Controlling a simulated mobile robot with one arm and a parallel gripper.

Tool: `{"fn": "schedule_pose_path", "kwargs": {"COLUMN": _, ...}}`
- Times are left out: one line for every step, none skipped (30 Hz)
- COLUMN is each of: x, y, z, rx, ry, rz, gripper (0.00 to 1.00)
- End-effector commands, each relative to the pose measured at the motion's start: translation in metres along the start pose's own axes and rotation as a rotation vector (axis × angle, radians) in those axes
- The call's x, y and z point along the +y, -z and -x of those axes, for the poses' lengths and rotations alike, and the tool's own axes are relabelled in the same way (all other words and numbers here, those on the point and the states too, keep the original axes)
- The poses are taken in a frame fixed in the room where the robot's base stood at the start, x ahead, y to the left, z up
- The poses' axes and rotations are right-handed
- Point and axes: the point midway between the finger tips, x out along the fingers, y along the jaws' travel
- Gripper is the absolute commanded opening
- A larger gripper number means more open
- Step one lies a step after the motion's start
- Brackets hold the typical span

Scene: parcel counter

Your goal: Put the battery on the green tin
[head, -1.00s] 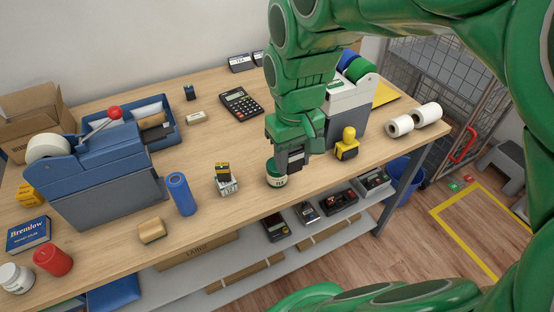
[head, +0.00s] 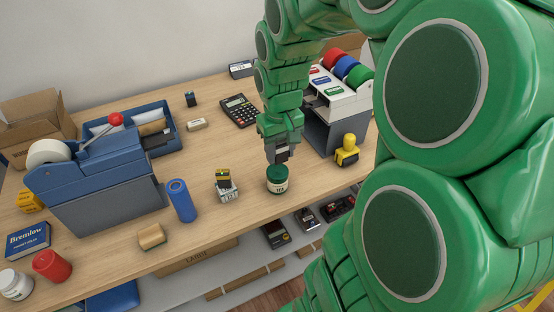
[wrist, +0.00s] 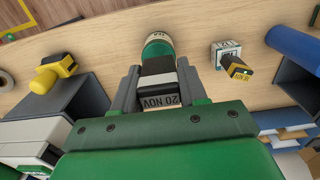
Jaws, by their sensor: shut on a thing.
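The green tin (head: 277,181), round with a dark green lid and a pale label, stands upright near the table's front edge. It also shows in the wrist view (wrist: 157,46). My gripper (head: 281,157) is right above it, shut on a dark block (wrist: 157,84) with a pale band and a "20 NOV" marking. In the wrist view the block overlaps the tin; I cannot tell whether they touch. A yellow-and-black block (head: 223,178), which looks like a battery, rests on a small white printed box (head: 229,195) left of the tin. It also shows in the wrist view (wrist: 236,67).
A yellow stamp-like thing (head: 347,150) and a grey dispenser (head: 322,130) with coloured rolls stand right of my gripper. A blue cylinder (head: 181,201) stands left of the white box. A calculator (head: 239,111) lies behind. The tabletop between them is bare.

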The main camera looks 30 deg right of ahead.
Motion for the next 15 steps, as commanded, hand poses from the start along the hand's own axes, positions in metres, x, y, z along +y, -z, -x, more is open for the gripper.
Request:
{"fn": "schedule_pose_path", "kwargs": {"x": 0.001, "y": 0.004, "z": -0.006, "rx": -0.004, "ry": 0.001, "rz": 0.0, "gripper": 0.09}}
{"fn": "schedule_pose_path", "kwargs": {"x": 0.002, "y": 0.006, "z": -0.009, "rx": -0.005, "ry": 0.001, "rz": 0.0, "gripper": 0.09}}
{"fn": "schedule_pose_path", "kwargs": {"x": 0.002, "y": 0.009, "z": -0.013, "rx": -0.005, "ry": 0.001, "rz": 0.0, "gripper": 0.09}}
{"fn": "schedule_pose_path", "kwargs": {"x": 0.003, "y": 0.011, "z": -0.016, "rx": -0.005, "ry": 0.001, "rz": -0.001, "gripper": 0.09}}
{"fn": "schedule_pose_path", "kwargs": {"x": 0.003, "y": 0.013, "z": -0.019, "rx": -0.005, "ry": 0.001, "rz": 0.0, "gripper": 0.09}}
{"fn": "schedule_pose_path", "kwargs": {"x": 0.004, "y": 0.016, "z": -0.021, "rx": -0.004, "ry": 0.001, "rz": -0.001, "gripper": 0.09}}
{"fn": "schedule_pose_path", "kwargs": {"x": 0.004, "y": 0.018, "z": -0.024, "rx": -0.003, "ry": 0.001, "rz": -0.001, "gripper": 0.09}}
{"fn": "schedule_pose_path", "kwargs": {"x": 0.005, "y": 0.02, "z": -0.025, "rx": -0.003, "ry": 0.0, "rz": -0.001, "gripper": 0.09}}
{"fn": "schedule_pose_path", "kwargs": {"x": 0.005, "y": 0.021, "z": -0.027, "rx": -0.002, "ry": 0.0, "rz": -0.001, "gripper": 0.09}}
{"fn": "schedule_pose_path", "kwargs": {"x": 0.005, "y": 0.022, "z": -0.029, "rx": -0.002, "ry": 0.0, "rz": -0.001, "gripper": 0.09}}
{"fn": "schedule_pose_path", "kwargs": {"x": 0.006, "y": 0.023, "z": -0.03, "rx": -0.002, "ry": 0.0, "rz": 0.0, "gripper": 0.09}}
{"fn": "schedule_pose_path", "kwargs": {"x": 0.006, "y": 0.024, "z": -0.03, "rx": -0.001, "ry": 0.0, "rz": 0.0, "gripper": 0.09}}
{"fn": "schedule_pose_path", "kwargs": {"x": 0.006, "y": 0.025, "z": -0.031, "rx": -0.001, "ry": 0.0, "rz": 0.0, "gripper": 0.09}}
{"fn": "schedule_pose_path", "kwargs": {"x": 0.006, "y": 0.025, "z": -0.032, "rx": -0.001, "ry": 0.0, "rz": 0.0, "gripper": 0.09}}
{"fn": "schedule_pose_path", "kwargs": {"x": 0.006, "y": 0.026, "z": -0.033, "rx": -0.001, "ry": 0.0, "rz": 0.0, "gripper": 0.09}}
